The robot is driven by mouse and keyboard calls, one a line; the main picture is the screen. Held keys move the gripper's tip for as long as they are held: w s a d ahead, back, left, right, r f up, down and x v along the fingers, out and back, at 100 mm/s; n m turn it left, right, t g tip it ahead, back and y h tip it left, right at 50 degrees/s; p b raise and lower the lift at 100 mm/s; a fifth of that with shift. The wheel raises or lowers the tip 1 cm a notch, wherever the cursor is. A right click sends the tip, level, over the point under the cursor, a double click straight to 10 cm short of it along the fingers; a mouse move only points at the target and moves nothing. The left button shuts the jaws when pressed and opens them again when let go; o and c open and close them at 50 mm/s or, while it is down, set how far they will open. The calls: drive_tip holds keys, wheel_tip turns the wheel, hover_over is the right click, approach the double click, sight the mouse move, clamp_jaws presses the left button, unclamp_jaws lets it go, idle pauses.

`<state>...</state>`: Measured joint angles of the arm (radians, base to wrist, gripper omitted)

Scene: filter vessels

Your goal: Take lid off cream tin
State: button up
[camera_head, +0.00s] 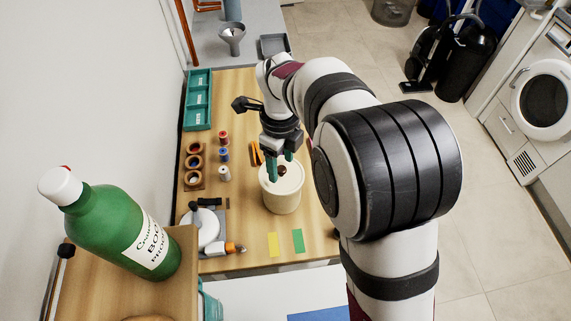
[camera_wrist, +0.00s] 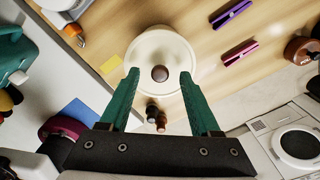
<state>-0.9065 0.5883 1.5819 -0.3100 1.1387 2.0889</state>
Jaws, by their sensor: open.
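The cream tin (camera_head: 282,201) stands upright on the wooden worktop, with its cream lid (camera_head: 294,184) on top. The lid has a round dark brown knob (camera_head: 282,171) at its centre. In the wrist view the lid (camera_wrist: 160,42) is seen from above, and the knob (camera_wrist: 160,73) shows between my fingertips. My gripper (camera_head: 281,168) is over the lid, its teal fingers pointing down. In the wrist view my gripper (camera_wrist: 160,75) is open, with a clear gap on each side of the knob. Nothing is held. How far the fingertips are above the lid is hard to tell.
Thread spools (camera_head: 224,155) and a wooden holder with rings (camera_head: 194,162) stand left of the tin. A teal tray (camera_head: 198,99) lies behind them. A yellow strip (camera_head: 273,245) and a green strip (camera_head: 298,241) lie in front. A green bottle (camera_head: 120,228) stands at front left.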

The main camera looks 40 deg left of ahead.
drive_tip(key=shift+f, duration=0.6)
clamp_jaws()
